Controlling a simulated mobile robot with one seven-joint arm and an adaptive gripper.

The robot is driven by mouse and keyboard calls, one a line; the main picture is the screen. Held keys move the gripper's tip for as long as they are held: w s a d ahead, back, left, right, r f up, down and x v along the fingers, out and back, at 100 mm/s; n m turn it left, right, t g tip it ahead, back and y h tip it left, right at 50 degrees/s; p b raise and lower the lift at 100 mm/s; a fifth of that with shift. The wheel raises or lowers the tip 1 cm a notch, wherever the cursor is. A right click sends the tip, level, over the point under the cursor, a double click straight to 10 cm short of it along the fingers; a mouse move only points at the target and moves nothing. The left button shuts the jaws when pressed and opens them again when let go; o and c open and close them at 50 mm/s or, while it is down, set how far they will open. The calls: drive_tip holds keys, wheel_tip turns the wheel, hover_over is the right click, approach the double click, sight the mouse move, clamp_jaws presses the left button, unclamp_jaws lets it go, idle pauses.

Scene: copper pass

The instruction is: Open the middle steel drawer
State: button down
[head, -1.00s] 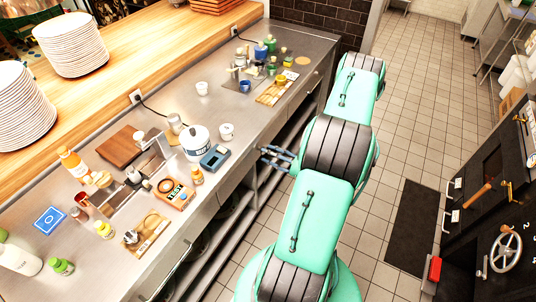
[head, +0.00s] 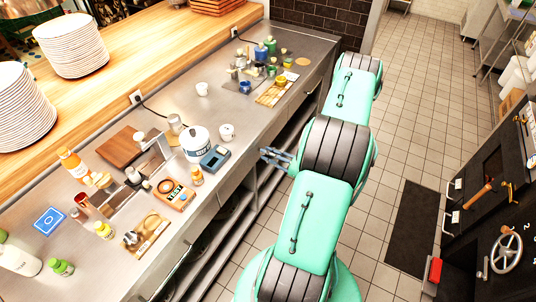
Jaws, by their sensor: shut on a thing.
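My gripper (head: 272,156) is at the front edge of the steel counter (head: 226,110), in the middle stretch of its front. Its fingers are shut at the middle steel drawer (head: 240,178), apparently on its handle. The handle is too small and too covered by the fingers to make out. The drawer front looks about level with the counter front; I cannot tell whether there is a small gap. My green arm covers part of the counter front and shelves to the right.
Open shelves lie below. The tiled floor is clear up to a dark mat (head: 416,225) and black equipment (head: 500,215) at right.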

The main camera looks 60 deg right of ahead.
drive_tip(key=s+p, duration=0.1)
drive_tip(key=s, duration=4)
drive_tip(key=shift+f+p, duration=0.25)
drive_tip(key=shift+p, duration=0.15)
drive_tip(key=shift+a, duration=0.1)
drive_tip(key=c, duration=1.5)
unclamp_jaws()
drive_tip(key=shift+o, duration=0.8)
drive_tip(key=shift+s+r, duration=0.1)
drive_tip(key=shift+s, duration=0.1)
drive_tip(key=s, duration=1.1)
drive_tip(key=shift+s, duration=0.4)
